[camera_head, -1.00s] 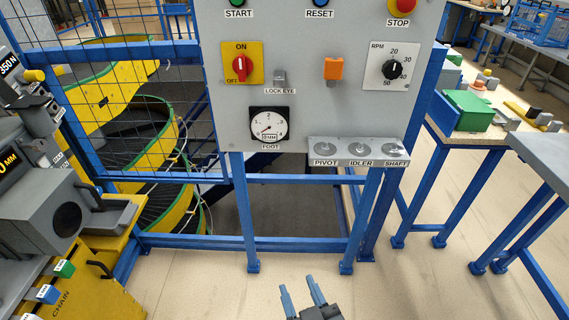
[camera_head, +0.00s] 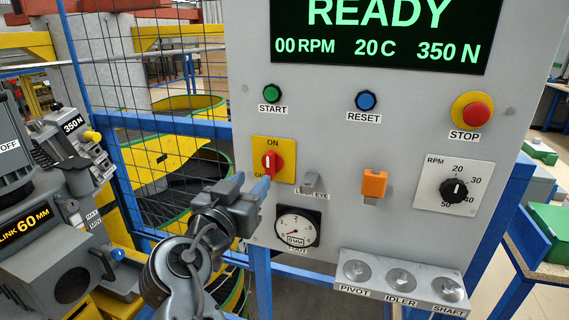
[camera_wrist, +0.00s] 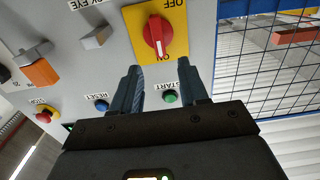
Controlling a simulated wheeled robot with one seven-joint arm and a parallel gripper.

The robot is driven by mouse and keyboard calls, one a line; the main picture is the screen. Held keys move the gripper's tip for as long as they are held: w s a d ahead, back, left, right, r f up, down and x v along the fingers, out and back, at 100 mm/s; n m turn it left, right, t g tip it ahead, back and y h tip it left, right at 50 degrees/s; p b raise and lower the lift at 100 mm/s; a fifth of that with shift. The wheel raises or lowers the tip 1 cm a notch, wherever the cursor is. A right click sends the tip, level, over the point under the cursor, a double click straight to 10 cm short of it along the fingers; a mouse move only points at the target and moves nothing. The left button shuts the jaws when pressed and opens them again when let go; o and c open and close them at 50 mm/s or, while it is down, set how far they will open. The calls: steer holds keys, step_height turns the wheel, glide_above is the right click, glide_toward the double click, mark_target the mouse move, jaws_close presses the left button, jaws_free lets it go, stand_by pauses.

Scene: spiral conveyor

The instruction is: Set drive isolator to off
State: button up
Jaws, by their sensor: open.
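The drive isolator is a red rotary knob (camera_head: 270,163) on a yellow plate (camera_head: 286,146) marked ON and OFF, on the grey panel. In the head view its white mark points up towards ON. My gripper (camera_head: 249,185) is just below and left of the knob in that view, partly covering the OFF label. In the wrist view the panel appears upside down. There the knob (camera_wrist: 157,34) stands ahead of my open, empty gripper (camera_wrist: 159,73), roughly centred between the two fingers. The fingers look apart from the knob.
A grey lock eye (camera_head: 311,181) and an orange block (camera_head: 374,184) sit right of the plate. A dial gauge (camera_head: 297,228) is below. The START button (camera_head: 272,93) is above. A wire mesh fence (camera_head: 150,110) stands left of the panel.

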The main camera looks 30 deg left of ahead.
mark_target(268, 163)
steer(key=p+x, duration=0.1)
steer(key=x, duration=0.6)
steer(key=shift+w, duration=0.35)
jaws_close()
